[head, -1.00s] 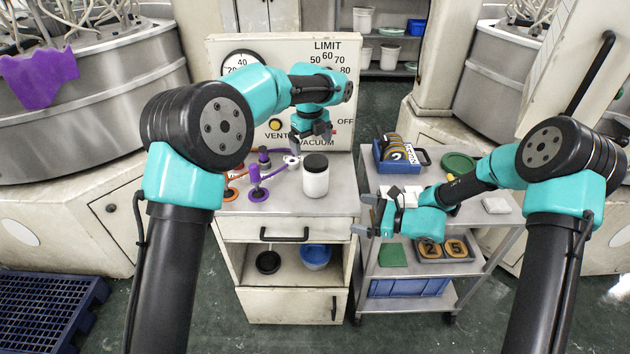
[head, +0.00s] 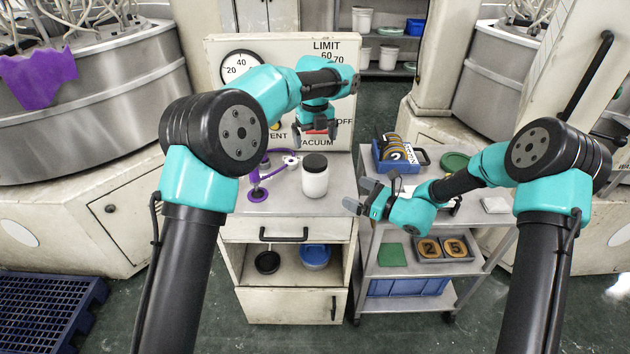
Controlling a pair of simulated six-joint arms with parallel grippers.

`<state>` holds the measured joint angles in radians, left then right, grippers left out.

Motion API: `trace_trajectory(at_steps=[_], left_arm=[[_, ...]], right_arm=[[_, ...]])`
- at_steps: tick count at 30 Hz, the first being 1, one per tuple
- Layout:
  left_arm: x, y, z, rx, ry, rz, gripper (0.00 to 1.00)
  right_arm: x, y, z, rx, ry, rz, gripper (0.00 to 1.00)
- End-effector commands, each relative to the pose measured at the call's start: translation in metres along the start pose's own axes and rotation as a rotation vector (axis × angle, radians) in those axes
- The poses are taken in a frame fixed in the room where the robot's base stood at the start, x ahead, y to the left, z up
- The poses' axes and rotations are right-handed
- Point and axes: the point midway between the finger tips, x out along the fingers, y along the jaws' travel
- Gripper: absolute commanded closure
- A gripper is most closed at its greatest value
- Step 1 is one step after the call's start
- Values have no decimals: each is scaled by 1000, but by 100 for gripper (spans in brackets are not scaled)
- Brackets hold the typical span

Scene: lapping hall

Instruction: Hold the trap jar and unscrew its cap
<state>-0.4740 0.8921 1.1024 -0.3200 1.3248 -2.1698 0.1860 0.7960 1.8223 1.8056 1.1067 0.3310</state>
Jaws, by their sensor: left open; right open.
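The trap jar (head: 314,182) is white and stands upright on the cabinet top, with its black cap (head: 315,162) on it. My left gripper (head: 317,138) is open and empty, pointing down above and just behind the cap in the picture, apart from it. My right gripper (head: 355,195) is open and empty, to the right of the jar near the cabinet's right edge, with its fingers pointing left toward the jar. A gap shows between its fingers and the jar.
A purple suction tool with hose (head: 257,192) lies left of the jar. The vacuum panel (head: 290,50) stands behind. A cart (head: 365,245) on the right carries a blue bin (head: 380,162) and a green dish (head: 455,162). The cabinet top in front of the jar is clear.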

Motion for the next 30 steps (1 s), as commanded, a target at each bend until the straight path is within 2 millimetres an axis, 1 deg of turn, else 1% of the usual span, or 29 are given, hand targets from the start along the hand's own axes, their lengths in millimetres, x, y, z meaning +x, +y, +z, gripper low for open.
trace_trajectory(at_steps=[1, 3, 21, 25, 30], left_arm=[[0, 0, 0, 0, 0, 0, 0], [0, 0, 0, 0, 0, 0, 0], [0, 0, 0, 0, 0, 0, 0], [0, 0, 0, 0, 0, 0, 0], [0, 0, 0, 0, 0, 0, 0]], right_arm=[[9, 1, 0, -1, 0, 3, 0], [19, 1, 0, -1, 1, 3, 0], [112, 1, -1, -1, 0, 3, 0], [129, 0, 0, -1, 0, 2, 0], [142, 0, 0, -1, 0, 1, 0]])
